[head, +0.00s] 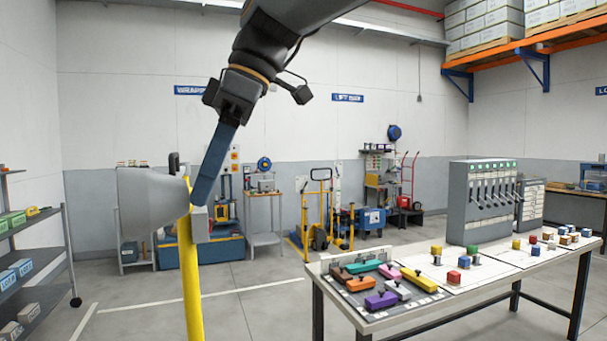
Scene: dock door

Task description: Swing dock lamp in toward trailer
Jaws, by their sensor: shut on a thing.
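The dock lamp (152,204) is at the left, with a wide grey cone-shaped head facing left. It sits at the top of a yellow post (192,290). A small black knob-like part (174,163) stands up above the head. My gripper (204,195) reaches down from the top centre, with its long blue fingers seen nearly edge-on. It is shut on the lamp at the narrow right end of the head. The exact grip is hidden by the fingers.
A table (408,314) with coloured blocks and a grey lever cabinet (481,200) stands at the right. A grey shelf rack (40,262) is at the far left. Carts and equipment line the back wall. Floor between rack and post is clear.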

